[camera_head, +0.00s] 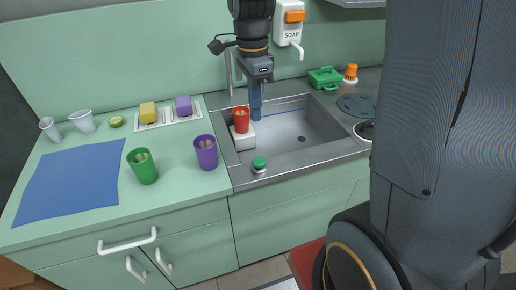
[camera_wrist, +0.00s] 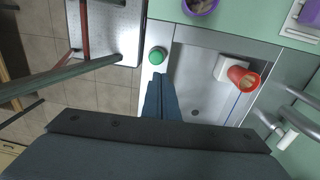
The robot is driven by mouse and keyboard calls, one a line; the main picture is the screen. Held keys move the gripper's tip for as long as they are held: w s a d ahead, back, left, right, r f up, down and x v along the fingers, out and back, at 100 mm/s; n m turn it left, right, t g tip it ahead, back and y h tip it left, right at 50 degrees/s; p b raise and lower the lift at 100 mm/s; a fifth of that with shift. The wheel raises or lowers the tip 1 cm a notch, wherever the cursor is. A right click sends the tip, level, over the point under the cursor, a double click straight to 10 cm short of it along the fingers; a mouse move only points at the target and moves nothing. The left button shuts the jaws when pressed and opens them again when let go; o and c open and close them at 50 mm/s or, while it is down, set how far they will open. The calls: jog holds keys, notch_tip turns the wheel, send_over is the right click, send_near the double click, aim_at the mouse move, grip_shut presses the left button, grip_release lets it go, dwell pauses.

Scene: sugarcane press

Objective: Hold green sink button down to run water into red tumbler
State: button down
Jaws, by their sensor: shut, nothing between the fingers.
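The green sink button (camera_head: 259,163) sits on the front left rim of the steel sink (camera_head: 322,150). It also shows in the wrist view (camera_wrist: 157,55), just beyond my fingertips. The red tumbler (camera_head: 240,124) stands upright on a white block (camera_head: 243,139) in the sink's left part; something pale shows inside it. The tumbler is right of my fingers in the wrist view (camera_wrist: 238,80). My gripper (camera_head: 256,119) is shut and empty, fingers pointing down over the sink, apart from the button. The tap (camera_head: 229,72) rises behind the sink, partly hidden by my arm.
A purple tumbler (camera_head: 205,153) and a green tumbler (camera_head: 142,168) stand on the counter left of the sink. A soap dispenser (camera_head: 288,22) hangs on the wall. A blue mat (camera_head: 70,180) covers the left counter.

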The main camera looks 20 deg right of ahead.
aim_at(258, 159)
dwell(0.3)
jog(key=f+p, duration=0.1)
jog(key=f, duration=0.3)
jog(key=f+p, duration=0.1)
jog(key=f, duration=0.4)
jog(key=f+p, duration=0.1)
jog(key=f, duration=0.4)
jog(key=shift+s+d, duration=0.1)
jog(key=shift+s, duration=0.3)
notch_tip(258, 159, down, 2)
jog(key=shift+s+b, duration=0.1)
jog(key=shift+b, duration=0.4)
jog(key=shift+s+f, duration=0.15)
jog(key=shift+f, duration=0.05)
jog(key=shift+s, duration=0.1)
dwell(1.9)
jog(key=r+p, duration=0.2)
jog(key=r, duration=0.1)
jog(key=r+p, duration=0.2)
jog(key=shift+w, duration=0.35)
notch_tip(258, 159, up, 10)
jog(key=w+b, duration=0.1)
jog(key=b, duration=0.1)
jog(key=shift+b, duration=0.35)
